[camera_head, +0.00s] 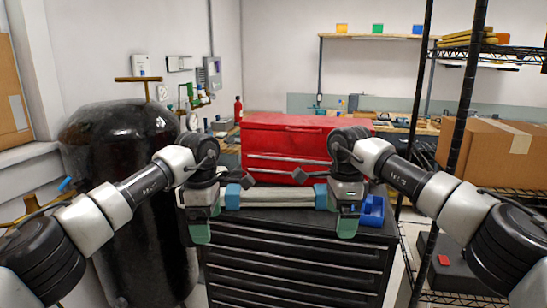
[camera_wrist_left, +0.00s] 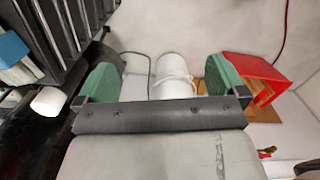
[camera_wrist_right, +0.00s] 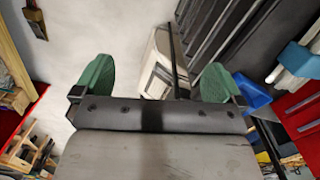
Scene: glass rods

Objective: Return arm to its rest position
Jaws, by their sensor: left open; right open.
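The pale rod bundle (camera_head: 275,196) with blue end pieces lies across the top of the black drawer cabinet (camera_head: 295,250). A blue end with pale rods also shows at the left edge of the left wrist view (camera_wrist_left: 12,50) and at the right of the right wrist view (camera_wrist_right: 298,56). My left gripper (camera_head: 201,228) points down near the bundle's left end, its green fingers apart with nothing between them in the left wrist view (camera_wrist_left: 160,85). My right gripper (camera_head: 347,222) points down near the right end, also open and empty in the right wrist view (camera_wrist_right: 157,85).
A red toolbox (camera_head: 285,145) stands behind the bundle, and a blue bin (camera_head: 372,211) sits right of my right gripper. A large black tank (camera_head: 120,150) stands at left. A wire rack at right holds a cardboard box (camera_head: 490,152).

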